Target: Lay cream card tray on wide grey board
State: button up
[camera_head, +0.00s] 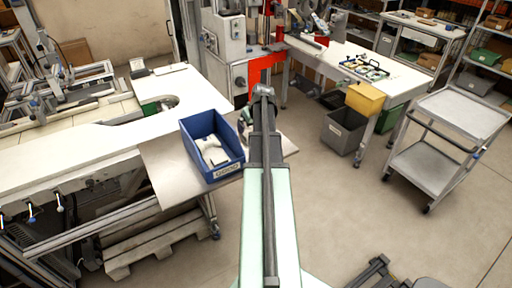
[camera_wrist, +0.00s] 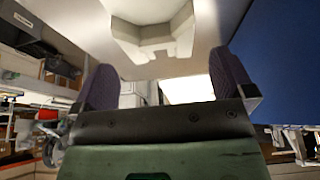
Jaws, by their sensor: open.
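In the wrist view a pale cream, angular piece, which looks like the cream card tray (camera_wrist: 150,32), lies against a grey surface at the top. My gripper (camera_wrist: 165,78) is open, its two dark padded fingers apart with nothing gripped between them. The tray is just beyond the fingertips, apart from them as far as I can tell. In the head view my arm covers the gripper and most of what is in front of it. A wide grey board (camera_head: 163,180) spans the bench end under the blue bin.
A blue bin (camera_head: 196,160) with pale pieces inside stands on the board, left of my arm; a blue wall (camera_wrist: 285,60) fills the wrist view's right side. A white bench (camera_head: 60,165) extends left. A grey trolley (camera_head: 465,110) stands at right, with open floor between.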

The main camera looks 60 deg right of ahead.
aim_at(251, 130)
jog(key=shift+f, duration=0.1)
jog(key=b+x, duration=0.4)
jog(key=x, duration=0.1)
jog(key=shift+d+f+b, duration=0.15)
jog(key=shift+f+b, duration=0.05)
jog(key=shift+b, duration=0.2)
jog(key=shift+r, duration=0.25)
jog(key=c, duration=0.8)
jog(key=shift+o, duration=0.2)
jog(key=shift+p, duration=0.3)
